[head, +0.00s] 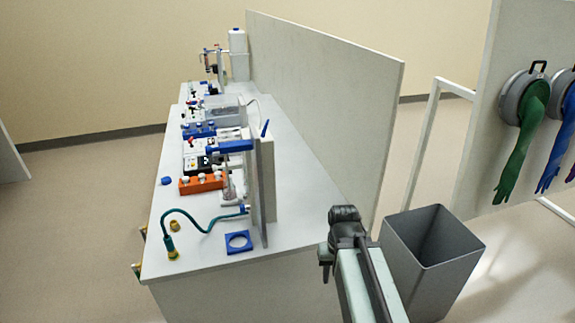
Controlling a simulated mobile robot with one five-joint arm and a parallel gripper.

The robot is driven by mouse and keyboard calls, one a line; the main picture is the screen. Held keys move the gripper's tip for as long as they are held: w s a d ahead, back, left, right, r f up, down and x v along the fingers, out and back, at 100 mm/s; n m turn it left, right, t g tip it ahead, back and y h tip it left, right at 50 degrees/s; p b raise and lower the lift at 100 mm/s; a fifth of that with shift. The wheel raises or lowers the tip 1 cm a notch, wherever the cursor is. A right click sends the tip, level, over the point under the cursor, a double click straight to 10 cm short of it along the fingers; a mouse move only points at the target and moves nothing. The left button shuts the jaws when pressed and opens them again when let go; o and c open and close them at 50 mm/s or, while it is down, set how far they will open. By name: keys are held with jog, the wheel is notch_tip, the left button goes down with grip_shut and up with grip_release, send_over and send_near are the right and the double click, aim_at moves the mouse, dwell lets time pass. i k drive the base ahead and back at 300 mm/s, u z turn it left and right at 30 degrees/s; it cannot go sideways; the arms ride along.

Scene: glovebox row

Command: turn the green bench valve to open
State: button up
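I cannot make out a green bench valve. Small brass fittings (143,233) show at the left edge of the white bench (200,258), with another (137,270) lower down; their handles are too small or hidden to read. A teal hose (188,214) curves over the near end of the bench, with a brass-and-green end piece (170,247). My arm reaches up from the bottom of the view, and its dark end with my gripper (326,264) is right of the bench, apart from it. The fingers are too small and dark to read.
A grey bin (430,245) stands right of my arm. A tall partition (320,100) runs along the bench's right side. Green (522,135) and blue (560,135) gloves hang on a panel at right. Floor left is clear.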

aim_at(137, 272)
jog(key=z, duration=1.6)
jog(key=k, duration=1.8)
jog(key=u, duration=1.6)
jog(key=i, duration=1)
jog(key=z, duration=0.15)
jog(key=k, duration=0.9)
